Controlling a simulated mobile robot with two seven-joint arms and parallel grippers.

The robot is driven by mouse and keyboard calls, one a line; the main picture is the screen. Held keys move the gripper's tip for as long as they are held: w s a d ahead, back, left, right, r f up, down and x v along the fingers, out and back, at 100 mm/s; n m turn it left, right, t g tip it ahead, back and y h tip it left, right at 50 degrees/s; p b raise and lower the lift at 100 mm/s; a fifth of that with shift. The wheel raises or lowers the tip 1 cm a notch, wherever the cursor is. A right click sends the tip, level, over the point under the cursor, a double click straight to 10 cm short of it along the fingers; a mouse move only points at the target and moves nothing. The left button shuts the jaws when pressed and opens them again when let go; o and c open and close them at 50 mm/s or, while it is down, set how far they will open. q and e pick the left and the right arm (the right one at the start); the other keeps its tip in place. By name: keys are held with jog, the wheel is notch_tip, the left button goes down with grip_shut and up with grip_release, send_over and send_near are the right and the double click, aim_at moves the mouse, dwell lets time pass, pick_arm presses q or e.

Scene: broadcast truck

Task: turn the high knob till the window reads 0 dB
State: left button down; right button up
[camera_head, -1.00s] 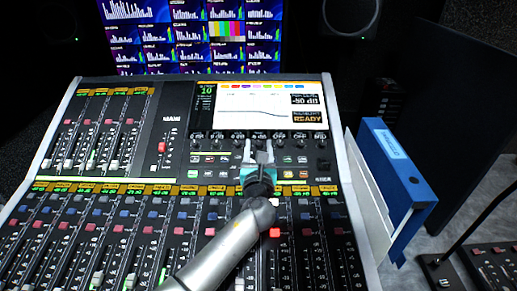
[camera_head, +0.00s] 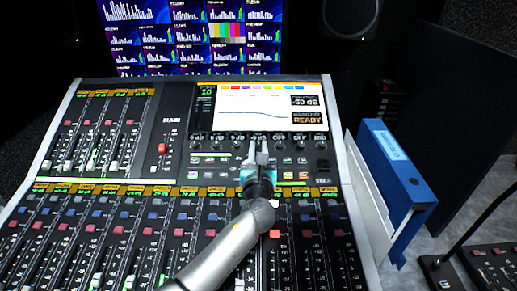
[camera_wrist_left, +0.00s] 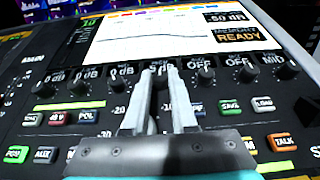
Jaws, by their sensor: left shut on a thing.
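My left gripper (camera_head: 258,150) is shut on a knob in the row below the console screen (camera_head: 245,105). In the left wrist view its two fingers (camera_wrist_left: 160,85) are close together on either side of that knob. The knob is mostly hidden by the fingers, and I cannot read its name. The readout window (camera_head: 306,101) at the screen's upper right appears to read -50 dB; it also shows in the left wrist view (camera_wrist_left: 225,17). The screen's curve dips slightly toward the right. My right gripper is not in view.
Neighbouring knobs (camera_wrist_left: 207,77) stand close on both sides of the fingers. Lit buttons (camera_wrist_left: 283,142) lie below the row, with faders nearer. A blue binder (camera_head: 400,170) stands right of the console. Monitors (camera_head: 190,35) are behind.

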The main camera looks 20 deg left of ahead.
pick_arm(q)
jog(key=shift+a+r+m+h+p, duration=0.15)
jog(key=shift+m+h+p, duration=0.65)
jog(key=shift+h, duration=0.1)
jog(key=m+h, duration=0.1)
jog(key=m+h+p, duration=0.1)
jog(key=shift+a+m+h, duration=0.2)
jog(key=shift+m+h, duration=0.1)
jog(key=shift+h, duration=0.1)
jog(key=shift+m+h, duration=0.4)
jog(key=shift+a+m+h, duration=0.1)
jog(key=shift+m+h, duration=1)
jog(key=shift+h, duration=0.2)
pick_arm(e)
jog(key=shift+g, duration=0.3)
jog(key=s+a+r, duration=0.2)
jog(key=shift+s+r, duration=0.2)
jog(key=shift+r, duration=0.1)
pick_arm(q)
jog(key=shift+m, duration=0.3)
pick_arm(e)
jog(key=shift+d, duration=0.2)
pick_arm(q)
jog(key=c, duration=0.7)
grip_release()
jog(key=shift+c, duration=0.2)
